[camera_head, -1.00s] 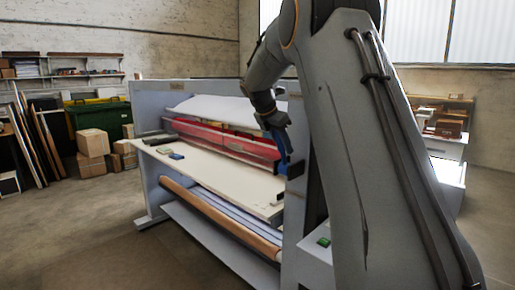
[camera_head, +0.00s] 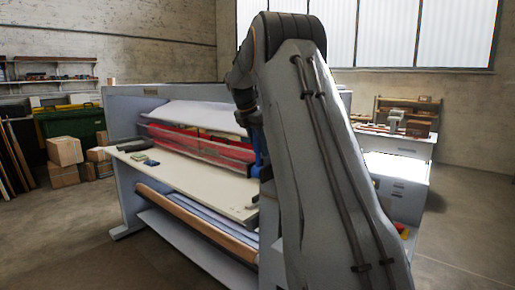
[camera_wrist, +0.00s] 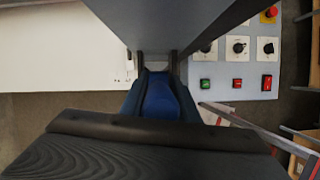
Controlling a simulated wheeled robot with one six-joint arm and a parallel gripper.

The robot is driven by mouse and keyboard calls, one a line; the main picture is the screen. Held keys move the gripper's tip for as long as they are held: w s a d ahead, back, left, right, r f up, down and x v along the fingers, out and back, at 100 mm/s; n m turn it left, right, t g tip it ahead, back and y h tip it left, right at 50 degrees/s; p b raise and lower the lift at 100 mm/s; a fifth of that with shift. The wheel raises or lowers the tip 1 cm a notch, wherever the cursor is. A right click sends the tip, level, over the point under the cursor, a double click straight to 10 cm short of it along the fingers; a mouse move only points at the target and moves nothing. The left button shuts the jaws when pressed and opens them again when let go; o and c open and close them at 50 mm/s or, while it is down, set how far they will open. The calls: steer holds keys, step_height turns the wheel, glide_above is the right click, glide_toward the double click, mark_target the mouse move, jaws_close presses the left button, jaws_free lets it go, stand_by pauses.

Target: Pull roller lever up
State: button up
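The roll laminator's pale table (camera_head: 195,181) and red roller area (camera_head: 200,146) face me at the left. My gripper (camera_head: 258,148) shows as blue and dark parts beside the laminator's right end, mostly hidden behind my arm. In the wrist view, my gripper (camera_wrist: 157,66) points at the grey end frame (camera_wrist: 165,22). Its two dark fingertips stand apart at either side of the frame's narrow far end. I cannot pick out the roller lever in either view, and I see nothing clearly held.
A control panel (camera_wrist: 236,60) with knobs, switches and a red stop button lies right of my gripper. A brown roll (camera_head: 195,215) sits under the table. Boxes (camera_head: 64,151) stand at the left. A drawer cabinet (camera_head: 402,188) stands behind at the right.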

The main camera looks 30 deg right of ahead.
steer(key=o, duration=0.3)
steer(key=shift+d, duration=0.1)
steer(key=shift+a+r, duration=0.1)
steer(key=shift+a, duration=0.1)
steer(key=shift+b+v, duration=1.5)
steer(key=shift+v, duration=2.3)
